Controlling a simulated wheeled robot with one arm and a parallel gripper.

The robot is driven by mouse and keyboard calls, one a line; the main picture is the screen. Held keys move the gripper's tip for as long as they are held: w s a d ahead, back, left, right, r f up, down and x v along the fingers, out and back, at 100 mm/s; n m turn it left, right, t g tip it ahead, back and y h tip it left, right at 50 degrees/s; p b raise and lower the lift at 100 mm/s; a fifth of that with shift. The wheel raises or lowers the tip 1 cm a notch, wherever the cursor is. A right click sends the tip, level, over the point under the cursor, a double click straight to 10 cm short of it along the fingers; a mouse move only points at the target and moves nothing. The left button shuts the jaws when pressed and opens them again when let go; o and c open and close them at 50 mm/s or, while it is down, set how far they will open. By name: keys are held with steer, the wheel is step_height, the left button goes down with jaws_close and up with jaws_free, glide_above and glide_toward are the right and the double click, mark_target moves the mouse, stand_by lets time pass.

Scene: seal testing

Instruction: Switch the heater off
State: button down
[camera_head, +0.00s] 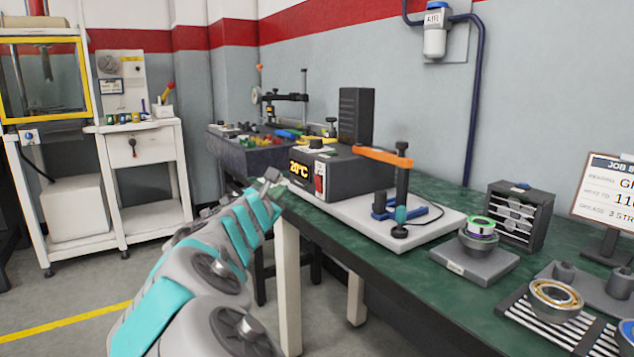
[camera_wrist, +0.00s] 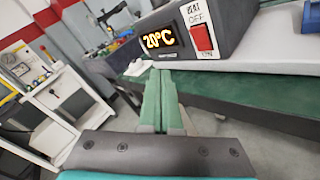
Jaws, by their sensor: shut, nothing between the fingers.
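The heater (camera_head: 340,170) is a dark box on a pale base plate (camera_head: 345,213) on the green bench. Its display (camera_wrist: 160,39) reads 20°C in orange. A red rocker switch (camera_wrist: 202,38) sits right of the display, with OFF above it and ON below; it also shows in the head view (camera_head: 320,178). I cannot tell which way the rocker is tipped. My gripper (camera_head: 272,176) is shut and empty in front of the heater, left of the display in the head view. In the wrist view its closed fingers (camera_wrist: 160,76) point just below the display, lower left of the switch and apart from it.
An orange-handled lever on a black post (camera_head: 402,180) stands right of the heater. A bearing stand (camera_head: 473,262), a small drawer unit (camera_head: 520,215) and a sign (camera_head: 605,195) are farther right. A dark granite block (camera_head: 240,150) lies behind. Open floor is left of the bench.

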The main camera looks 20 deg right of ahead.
steer(key=shift+w+d+r+b, duration=0.15)
steer(key=shift+w+d+b, duration=0.15)
steer(key=shift+d, duration=0.8)
steer(key=shift+w+d+r+b, duration=0.2)
steer(key=shift+w+d, duration=0.2)
steer(key=shift+d, duration=0.7)
steer(key=shift+w+d+r+b, duration=0.1)
steer(key=shift+w+d+b, duration=0.2)
steer(key=shift+d, duration=0.8)
steer(key=shift+w+d, duration=0.1)
steer(key=shift+w+d, duration=0.1)
steer(key=shift+d, duration=0.2)
steer(key=shift+w+d+r, duration=0.1)
steer(key=shift+d, duration=0.2)
stand_by(0.3)
steer(key=shift+s+a+p, duration=0.25)
steer(key=shift+a+p, duration=0.05)
steer(key=shift+a, duration=0.4)
steer(key=a, duration=0.1)
steer(key=s+a+p, duration=0.1)
steer(key=a, duration=0.2)
steer(key=shift+s+a+f+p, duration=0.25)
steer(key=shift+a+f+p, duration=0.1)
steer(key=shift+a+f, duration=0.05)
